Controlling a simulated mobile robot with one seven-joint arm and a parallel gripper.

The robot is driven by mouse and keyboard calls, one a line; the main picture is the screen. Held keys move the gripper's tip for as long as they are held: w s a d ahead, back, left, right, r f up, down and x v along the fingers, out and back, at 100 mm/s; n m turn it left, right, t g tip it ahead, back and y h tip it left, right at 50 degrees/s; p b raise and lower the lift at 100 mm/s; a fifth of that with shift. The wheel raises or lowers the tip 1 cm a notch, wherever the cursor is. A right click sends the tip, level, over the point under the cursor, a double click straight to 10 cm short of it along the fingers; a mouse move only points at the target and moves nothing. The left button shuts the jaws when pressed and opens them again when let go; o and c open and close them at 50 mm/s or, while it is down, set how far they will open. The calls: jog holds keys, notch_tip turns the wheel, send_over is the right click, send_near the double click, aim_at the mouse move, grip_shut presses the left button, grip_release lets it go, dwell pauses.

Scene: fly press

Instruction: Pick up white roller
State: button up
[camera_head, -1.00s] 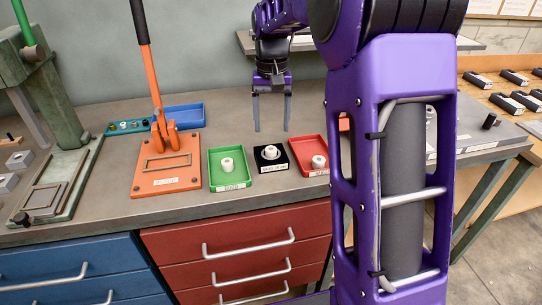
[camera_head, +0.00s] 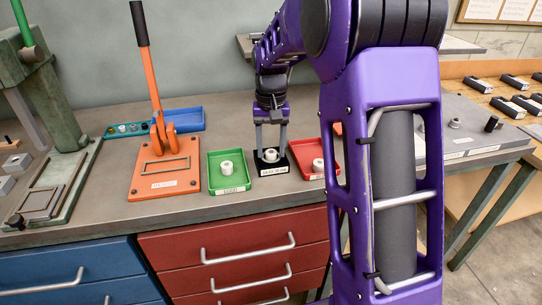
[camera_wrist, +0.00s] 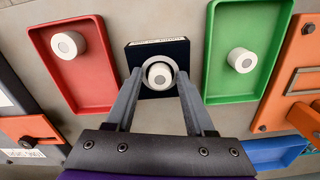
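A small white roller (camera_head: 270,157) stands in a black holder (camera_head: 272,169) between the green and red trays. It also shows in the wrist view (camera_wrist: 160,76), with a round hole in its top and a pale ring around it. My gripper (camera_head: 271,149) is open and points down at this roller, one finger to each side. In the wrist view the fingertips of my gripper (camera_wrist: 159,80) flank the roller with gaps visible. Whether they have reached its height is hard to tell. Similar white rollers stand in the green tray (camera_head: 226,168) and the red tray (camera_head: 318,165).
The green tray (camera_head: 243,160) is close left of the holder, the red tray (camera_head: 334,154) close right. An orange lever press (camera_head: 146,184) stands left, with a blue tray (camera_head: 190,118) behind it. A green fly press (camera_head: 68,120) is farther left. The front bench strip is clear.

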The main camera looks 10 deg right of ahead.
grip_shut()
